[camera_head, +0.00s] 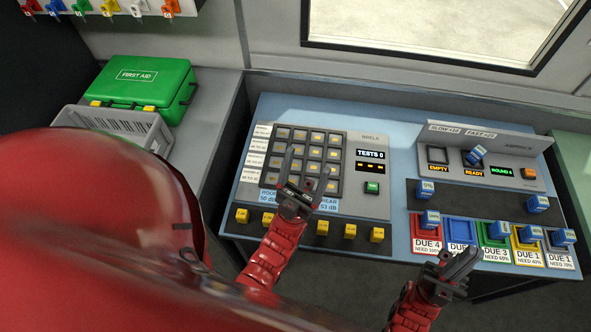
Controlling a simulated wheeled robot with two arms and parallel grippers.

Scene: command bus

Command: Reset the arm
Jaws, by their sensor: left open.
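My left gripper (307,162) reaches in over the keypad panel (362,205) on the blue desk. Its two fingers are apart, with nothing seen between them, and they cover part of the lower keys. My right gripper (473,256) is at the lower right, over the front of the desk near the DUE 4 tray (424,229). Its fingers lie close together, seen at a slant, and I cannot tell if they are apart. No object shows in it. Most of the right arm is hidden below the frame.
The blue desk (402,128) holds a grey console (476,146), a dark strip with blue blocks, and several coloured DUE trays. Yellow blocks (322,228) line the front left. A green first aid box (143,87) and grey crate (117,124) stand left. Coloured keys hang above.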

